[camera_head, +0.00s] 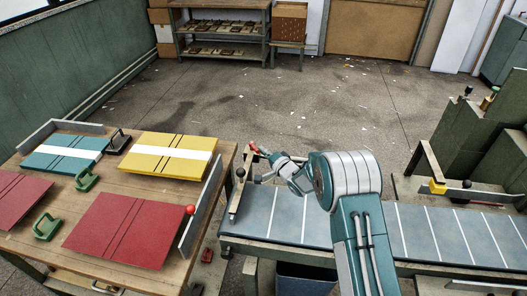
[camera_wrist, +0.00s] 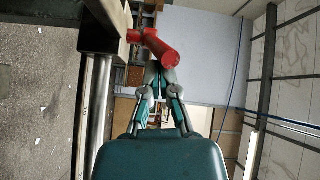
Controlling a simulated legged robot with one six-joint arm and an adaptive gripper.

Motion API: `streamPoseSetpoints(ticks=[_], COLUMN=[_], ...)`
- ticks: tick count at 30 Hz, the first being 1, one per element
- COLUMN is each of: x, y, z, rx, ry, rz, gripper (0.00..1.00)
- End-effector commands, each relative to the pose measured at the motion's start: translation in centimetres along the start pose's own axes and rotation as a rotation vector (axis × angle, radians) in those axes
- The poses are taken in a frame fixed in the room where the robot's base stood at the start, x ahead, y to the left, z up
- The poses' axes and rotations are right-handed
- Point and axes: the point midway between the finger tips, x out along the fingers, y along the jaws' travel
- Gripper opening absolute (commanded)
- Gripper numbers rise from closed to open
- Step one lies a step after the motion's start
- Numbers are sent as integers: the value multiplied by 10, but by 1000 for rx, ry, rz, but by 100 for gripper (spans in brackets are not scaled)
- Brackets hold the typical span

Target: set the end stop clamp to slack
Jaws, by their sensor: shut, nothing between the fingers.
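The end stop bar (camera_head: 238,197) stands across the left end of the grey conveyor (camera_head: 330,222). Its red clamp lever (camera_head: 253,147) is at the bar's far end. In the wrist view the red lever (camera_wrist: 157,47) lies slanted, just beyond my fingertips, with its inner end at a pale bar and dark block. My gripper (camera_wrist: 155,70) is shut and empty, with its tips close to the lever; I cannot tell whether they touch. In the head view my gripper (camera_head: 270,160) is beside the lever, partly hidden by my arm.
A wooden table (camera_head: 110,190) at left carries red, teal and yellow boards, green handles and a red-knobbed metal strip. A green machine (camera_head: 465,135) with a yellow block (camera_head: 438,187) stands at right. Shelves (camera_head: 222,30) are at the back. The floor between is open.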

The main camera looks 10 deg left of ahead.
Motion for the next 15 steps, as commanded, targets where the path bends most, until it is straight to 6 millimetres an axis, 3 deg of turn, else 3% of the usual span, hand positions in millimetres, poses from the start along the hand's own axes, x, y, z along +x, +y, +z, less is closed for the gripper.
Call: streamPoseSetpoints(ticks=[15], x=[1], y=[-2], z=[13], rx=[0], ry=[-3], rz=[0], gripper=[0])
